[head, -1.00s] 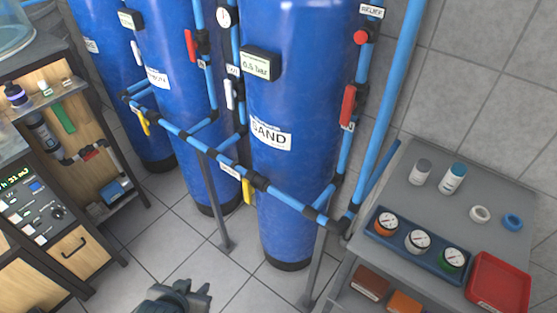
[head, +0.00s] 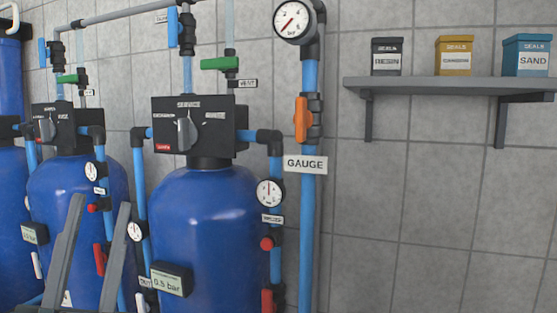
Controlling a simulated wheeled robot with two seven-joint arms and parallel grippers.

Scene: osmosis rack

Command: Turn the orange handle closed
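The orange handle (head: 302,119) is upright, on the left side of a dark valve body in the blue vertical pipe (head: 309,220). It lies along the pipe's line, below a round gauge (head: 293,20) and above a white GAUGE label (head: 305,165). My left gripper (head: 100,202) shows at the lower left as two grey fingers pointing up, spread apart with nothing between them. It is well to the left of and below the handle, in front of the blue tanks. My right gripper is not in view.
A blue tank (head: 205,235) with a black control head (head: 192,125) stands left of the pipe. Green handles (head: 220,64) and a red handle (head: 268,300) are nearby. A grey shelf (head: 450,86) with seal boxes is at the right. The wall below it is clear.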

